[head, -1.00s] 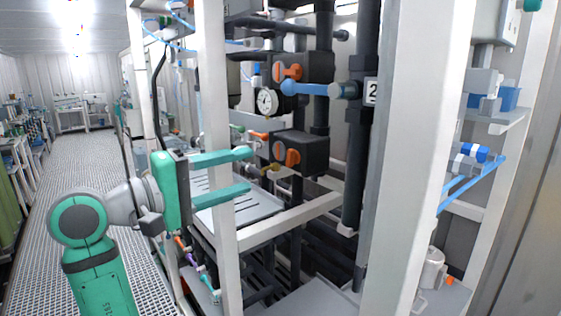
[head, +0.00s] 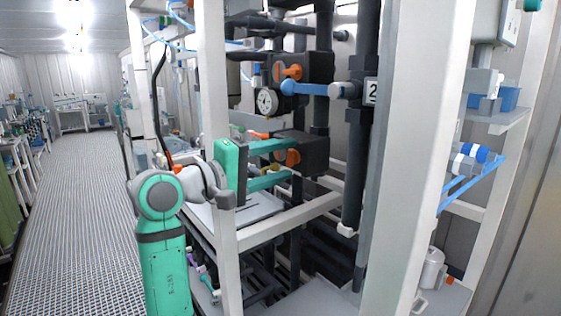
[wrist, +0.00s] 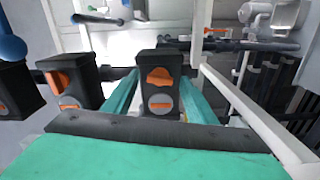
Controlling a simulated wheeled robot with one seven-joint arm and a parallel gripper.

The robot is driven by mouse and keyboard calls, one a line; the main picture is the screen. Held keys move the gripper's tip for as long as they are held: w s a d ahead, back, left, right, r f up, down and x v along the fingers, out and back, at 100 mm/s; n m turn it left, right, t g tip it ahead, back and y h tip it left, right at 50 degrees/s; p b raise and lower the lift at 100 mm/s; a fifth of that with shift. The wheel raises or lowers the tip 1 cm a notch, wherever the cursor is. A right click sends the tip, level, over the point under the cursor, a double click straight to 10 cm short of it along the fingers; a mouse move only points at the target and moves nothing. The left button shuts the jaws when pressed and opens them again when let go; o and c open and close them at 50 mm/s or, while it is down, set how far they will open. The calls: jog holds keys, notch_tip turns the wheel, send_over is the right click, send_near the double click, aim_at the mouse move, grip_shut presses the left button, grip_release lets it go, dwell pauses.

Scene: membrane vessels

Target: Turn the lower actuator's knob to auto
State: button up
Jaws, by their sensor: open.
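The lower actuator (head: 316,152) is a dark box on the pipework, with an orange knob (head: 292,158) on its front. My gripper (head: 288,161) is open, its two teal fingers one above the other, reaching to the actuator's front on either side of the knob. In the wrist view my gripper (wrist: 160,78) has the actuator (wrist: 147,59) between its fingers. Its orange knob (wrist: 160,76) shows there, beside a grey disc with an orange slot (wrist: 160,106). I cannot tell whether the fingers touch anything. Markings for auto are not readable.
The upper actuator (head: 318,67) with orange knobs and a blue lever (head: 311,89) sit above. A pressure gauge (head: 267,102) is at left. A white frame post (head: 213,120) stands close beside my gripper. Further dark actuators (wrist: 70,85) show in the wrist view.

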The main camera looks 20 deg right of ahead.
jog(key=c, duration=1.1)
jog(key=shift+m, duration=0.3)
jog(key=m, duration=0.3)
jog(key=shift+m, duration=0.3)
jog(key=m, duration=0.3)
jog(key=shift+m, duration=0.4)
jog(key=m, duration=0.4)
jog(key=shift+m, duration=1.8)
jog(key=shift+f+m, duration=0.1)
jog(key=shift+m, duration=0.2)
